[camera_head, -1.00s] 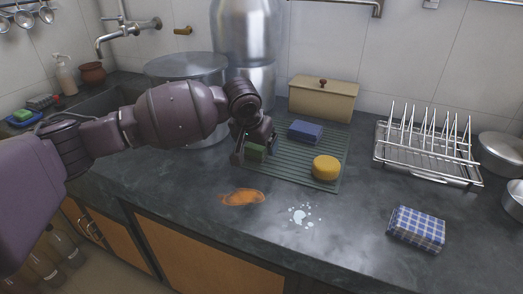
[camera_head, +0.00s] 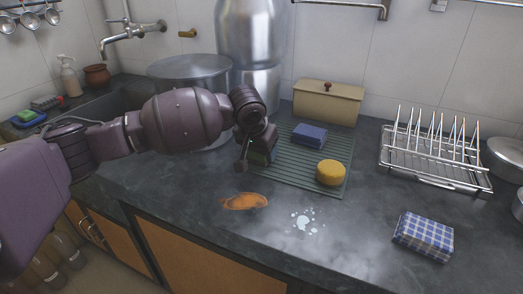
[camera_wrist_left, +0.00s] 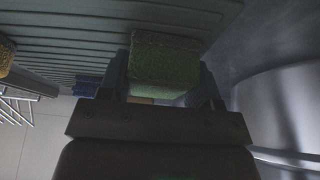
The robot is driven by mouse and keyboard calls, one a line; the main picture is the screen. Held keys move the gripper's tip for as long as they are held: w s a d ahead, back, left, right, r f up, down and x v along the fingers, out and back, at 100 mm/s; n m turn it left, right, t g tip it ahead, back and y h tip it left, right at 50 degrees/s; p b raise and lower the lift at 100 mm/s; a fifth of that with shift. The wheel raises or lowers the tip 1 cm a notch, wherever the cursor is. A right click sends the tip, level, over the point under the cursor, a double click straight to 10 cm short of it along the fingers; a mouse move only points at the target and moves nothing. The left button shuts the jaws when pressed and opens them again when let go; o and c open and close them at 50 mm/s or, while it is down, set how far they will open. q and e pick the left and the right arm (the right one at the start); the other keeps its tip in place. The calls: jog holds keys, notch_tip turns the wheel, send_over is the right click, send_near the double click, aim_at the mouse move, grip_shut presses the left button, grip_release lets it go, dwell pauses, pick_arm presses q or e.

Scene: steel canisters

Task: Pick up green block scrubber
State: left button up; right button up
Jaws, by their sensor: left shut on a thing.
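The green block scrubber (camera_wrist_left: 165,62) sits between the two fingers in the left wrist view. In the head view only a small part of the scrubber (camera_head: 262,157) shows behind the fingers. My left gripper (camera_head: 256,158) is shut on it, over the left side of the ridged green mat (camera_head: 300,178). I cannot tell whether the scrubber touches the mat or is slightly above it. My right gripper is not in view.
A blue sponge (camera_head: 310,135) and a round yellow sponge (camera_head: 331,173) lie on the mat. A large pot (camera_head: 189,68) and tall steel canister (camera_head: 250,45) stand close behind the gripper. An orange spill (camera_head: 244,201) and checked cloth (camera_head: 424,235) lie in front.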

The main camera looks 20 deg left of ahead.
pick_arm(q)
notch_tip(320, 180, up, 20)
jog(key=p, duration=0.6)
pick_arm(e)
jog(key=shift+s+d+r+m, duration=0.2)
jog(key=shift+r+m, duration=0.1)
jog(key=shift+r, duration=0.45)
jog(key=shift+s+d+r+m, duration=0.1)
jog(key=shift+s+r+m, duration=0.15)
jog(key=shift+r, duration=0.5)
